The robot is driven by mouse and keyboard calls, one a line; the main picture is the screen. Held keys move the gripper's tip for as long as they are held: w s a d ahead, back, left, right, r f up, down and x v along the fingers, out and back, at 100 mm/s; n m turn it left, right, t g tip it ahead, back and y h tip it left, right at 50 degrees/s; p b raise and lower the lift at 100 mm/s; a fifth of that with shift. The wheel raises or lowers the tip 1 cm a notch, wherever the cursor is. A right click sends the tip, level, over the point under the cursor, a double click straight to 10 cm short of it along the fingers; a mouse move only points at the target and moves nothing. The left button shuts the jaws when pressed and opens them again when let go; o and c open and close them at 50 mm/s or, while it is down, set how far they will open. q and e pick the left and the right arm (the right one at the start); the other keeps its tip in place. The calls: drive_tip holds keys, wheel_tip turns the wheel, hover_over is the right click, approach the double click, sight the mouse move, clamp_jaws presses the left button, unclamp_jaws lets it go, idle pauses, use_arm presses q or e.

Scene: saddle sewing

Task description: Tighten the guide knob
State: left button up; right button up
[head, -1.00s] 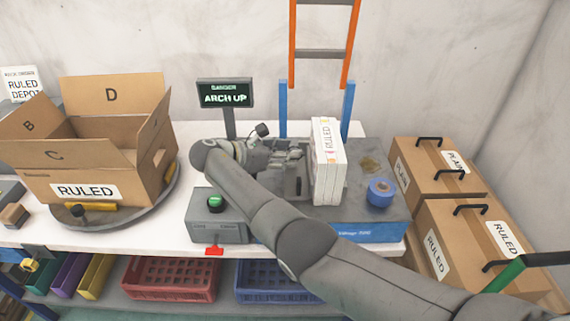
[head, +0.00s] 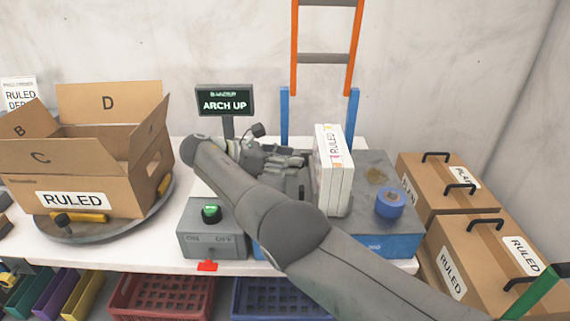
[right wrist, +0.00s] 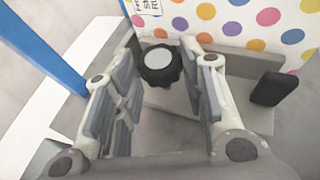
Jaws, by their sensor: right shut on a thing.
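The guide knob (right wrist: 158,66), black and lobed with a pale grey cap, shows in the right wrist view between the fingers of my right gripper (right wrist: 165,58). The fingers are shut on it from both sides. In the head view my right gripper (head: 283,165) is over the grey machine (head: 366,222), left of a white stack labelled RULED (head: 334,172); my arm and hand hide the knob there. The stack's dotted face (right wrist: 235,22) is just beyond the knob in the wrist view. My left gripper is not in view.
A display (head: 224,101) reads ARCH UP. A control box (head: 212,240) with a green button stands at the front. An open RULED carton (head: 75,200) sits on a turntable at left. Lidded boxes (head: 480,240) stand at far right.

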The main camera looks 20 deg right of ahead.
drive_tip(key=shift+d+f, duration=0.1)
drive_tip(key=shift+d, duration=0.05)
drive_tip(key=o, duration=0.6)
drive_tip(key=shift+o, duration=0.7)
drive_tip(key=shift+d, duration=0.25)
drive_tip(key=shift+a, duration=0.1)
drive_tip(key=shift+a+r, duration=0.1)
drive_tip(key=shift+r, duration=0.35)
drive_tip(key=r, duration=0.9)
drive_tip(key=shift+d, duration=0.2)
drive_tip(key=shift+o, duration=0.4)
